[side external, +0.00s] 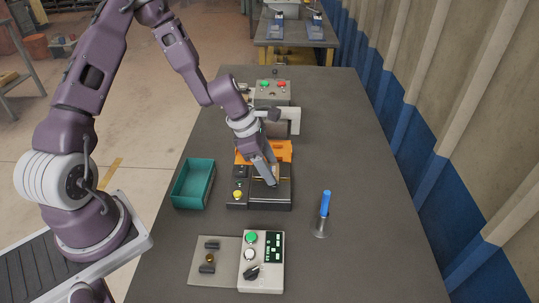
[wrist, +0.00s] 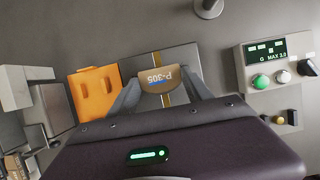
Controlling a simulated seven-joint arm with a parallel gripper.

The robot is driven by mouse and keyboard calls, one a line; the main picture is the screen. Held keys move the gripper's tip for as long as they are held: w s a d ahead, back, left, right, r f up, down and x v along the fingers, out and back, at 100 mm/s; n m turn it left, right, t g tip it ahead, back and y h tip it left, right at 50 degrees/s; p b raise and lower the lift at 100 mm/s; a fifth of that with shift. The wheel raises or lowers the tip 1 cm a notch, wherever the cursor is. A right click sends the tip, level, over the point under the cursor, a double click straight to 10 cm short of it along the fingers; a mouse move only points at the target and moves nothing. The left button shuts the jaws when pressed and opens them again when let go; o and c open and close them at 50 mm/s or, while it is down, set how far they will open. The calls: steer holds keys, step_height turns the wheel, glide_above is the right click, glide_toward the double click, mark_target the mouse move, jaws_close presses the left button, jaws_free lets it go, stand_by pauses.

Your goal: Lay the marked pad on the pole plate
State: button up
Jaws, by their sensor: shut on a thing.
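My gripper (wrist: 168,92) is shut on a tan pad (wrist: 157,79) marked P-305, which reads upside down in the wrist view. A short blue mark sits by the lettering. Beyond the pad is a dark grey plate (wrist: 185,58) with a brass stripe, which looks like the pole plate. In the side external view my gripper (side external: 271,181) points down over this plate (side external: 283,195) on its black base. The fingers hide most of the pad there. I cannot tell whether the pad touches the plate.
An orange block (side external: 283,150) stands just behind the plate. A teal bin (side external: 194,184) is to the left. A control box (side external: 262,262) and a thin plate with dark posts (side external: 205,273) are in front. A blue-handled tool (side external: 325,205) stands right.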

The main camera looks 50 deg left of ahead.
steer(key=shift+f, duration=0.4)
steer(key=shift+f, duration=0.35)
steer(key=o, duration=1.6)
steer(key=s+d+r+m+y, duration=0.1)
steer(key=s+r+m, duration=0.4)
steer(key=r, duration=0.4)
steer(key=s+d+r+m+y, duration=0.1)
steer(key=s+d+r+m, duration=0.15)
steer(key=r+m, duration=0.55)
steer(key=s+r+m+t, duration=0.1)
steer(key=s+r+m, duration=0.4)
steer(key=s+m, duration=0.2)
steer(key=s+r+m+t+y, duration=0.1)
steer(key=s+r+m, duration=0.4)
steer(key=s, duration=0.6)
steer(key=shift+a+r+m, duration=0.3)
steer(key=shift+r+m, duration=0.05)
steer(key=shift+m, duration=0.65)
